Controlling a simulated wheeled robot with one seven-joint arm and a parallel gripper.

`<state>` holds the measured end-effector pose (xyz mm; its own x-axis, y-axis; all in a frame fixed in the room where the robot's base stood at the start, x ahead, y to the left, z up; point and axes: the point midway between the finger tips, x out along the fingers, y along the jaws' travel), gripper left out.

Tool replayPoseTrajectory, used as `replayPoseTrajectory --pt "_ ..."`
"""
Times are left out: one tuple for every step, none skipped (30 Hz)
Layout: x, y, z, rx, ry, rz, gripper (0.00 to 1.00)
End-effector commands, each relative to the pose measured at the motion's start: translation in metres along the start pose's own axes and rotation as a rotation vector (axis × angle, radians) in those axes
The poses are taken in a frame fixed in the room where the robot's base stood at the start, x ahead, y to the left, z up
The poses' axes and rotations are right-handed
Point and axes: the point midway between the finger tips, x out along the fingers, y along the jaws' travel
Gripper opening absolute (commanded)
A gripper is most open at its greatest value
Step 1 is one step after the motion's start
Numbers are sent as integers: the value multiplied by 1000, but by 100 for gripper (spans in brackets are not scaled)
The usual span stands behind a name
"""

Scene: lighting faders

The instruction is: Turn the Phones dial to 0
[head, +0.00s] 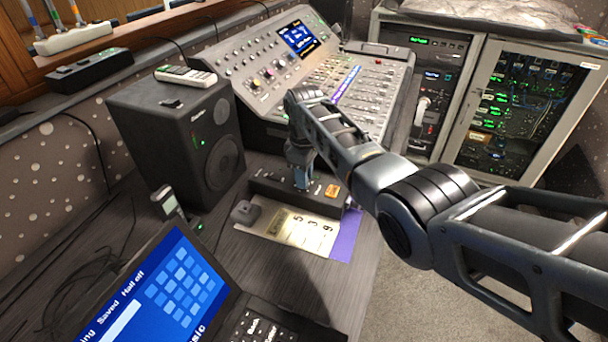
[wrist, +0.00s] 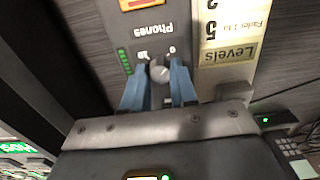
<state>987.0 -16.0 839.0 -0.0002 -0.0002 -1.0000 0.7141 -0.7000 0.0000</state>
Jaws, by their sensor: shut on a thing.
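The Phones dial (wrist: 160,72) is a small round grey knob on a black control box (head: 322,204). In the wrist view its Phones label (wrist: 148,28) appears upside down, with a 10 mark to the upper left of the knob and a 0 mark to the upper right. My gripper (wrist: 160,76) has its two blue fingers on either side of the knob, shut on it. In the head view my gripper (head: 303,178) points down onto the box and hides the dial. I cannot tell exactly where the dial points.
A Levels card (head: 272,224) lies in front of the box. An orange button (head: 331,190) is on the box's right part. A black speaker (head: 178,135) stands to the left, a mixing console (head: 290,85) behind, and a laptop (head: 165,290) in front.

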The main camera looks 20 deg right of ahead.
Motion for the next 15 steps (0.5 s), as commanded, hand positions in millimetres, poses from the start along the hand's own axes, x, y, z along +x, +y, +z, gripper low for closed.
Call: replayPoseTrajectory --pt "0 0 0 -4 -1 0 0" --pt "0 0 0 -5 0 0 0" --pt "0 0 0 -7 0 0 0" --pt "0 0 0 -7 0 0 0" --pt "0 0 0 -7 0 0 0" --pt "0 0 0 -7 0 0 0" --pt "0 0 0 -7 0 0 0" --pt "0 0 0 -7 0 0 0" --pt "0 0 0 -7 0 0 0" --pt "0 0 0 -7 0 0 0" --pt "0 0 0 -6 0 0 0" --pt "0 0 0 -6 0 0 28" --pt "0 0 0 -6 0 0 31" --pt "0 0 0 -6 0 0 34" --pt "0 0 0 -6 0 0 37"
